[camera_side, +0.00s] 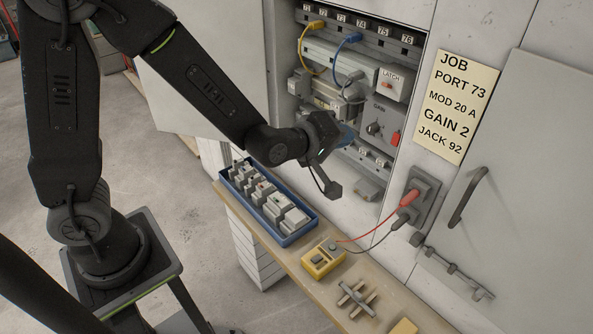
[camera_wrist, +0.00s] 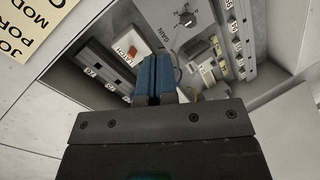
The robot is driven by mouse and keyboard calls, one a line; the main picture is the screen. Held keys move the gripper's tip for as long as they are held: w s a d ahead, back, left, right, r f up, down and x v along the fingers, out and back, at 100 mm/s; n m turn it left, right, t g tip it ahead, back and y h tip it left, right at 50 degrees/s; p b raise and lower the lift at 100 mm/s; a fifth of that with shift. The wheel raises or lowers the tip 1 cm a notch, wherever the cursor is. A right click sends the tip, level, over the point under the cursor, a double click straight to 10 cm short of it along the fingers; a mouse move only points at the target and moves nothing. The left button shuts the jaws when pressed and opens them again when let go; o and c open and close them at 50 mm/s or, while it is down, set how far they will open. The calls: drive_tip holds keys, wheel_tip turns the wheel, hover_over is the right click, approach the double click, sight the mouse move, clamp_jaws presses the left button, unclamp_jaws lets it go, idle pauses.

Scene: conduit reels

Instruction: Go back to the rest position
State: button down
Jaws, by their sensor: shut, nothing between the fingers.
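My gripper (camera_wrist: 154,78) shows in the wrist view with its two blue fingers shut together and nothing held. In the side view my gripper (camera_side: 345,138) is at the front of the open grey cabinet, partly hidden by my own wrist. Behind it in the cabinet are a latch module (camera_side: 392,84) with an orange-red button and a gain module (camera_side: 378,124) with a dark knob. The gain knob (camera_wrist: 187,18) also shows in the wrist view, beyond the fingers. A yellow cable (camera_side: 303,48) and a blue cable (camera_side: 340,45) hang from the upper port row.
A wooden shelf (camera_side: 283,268) below the cabinet holds a blue tray (camera_side: 300,236) of grey modules and a yellow meter (camera_side: 323,258) with red and black leads. A job note (camera_side: 455,105) is on the panel at right. The cabinet's side walls are close to my gripper.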

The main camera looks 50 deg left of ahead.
drive_tip(key=s+a+r+m+g, duration=0.2)
drive_tip(key=s+m+g, duration=0.1)
drive_tip(key=s, duration=0.5)
drive_tip(key=s+a+r+m+g, duration=0.3)
drive_tip(key=s+m, duration=0.2)
drive_tip(key=s, duration=0.3)
drive_tip(key=s+a+r+m+g+y, duration=0.1)
drive_tip(key=s+a+r+m+g, duration=0.1)
drive_tip(key=s+m, duration=0.3)
drive_tip(key=s+a+g, duration=0.1)
drive_tip(key=s, duration=0.2)
drive_tip(key=shift+s+r, duration=0.3)
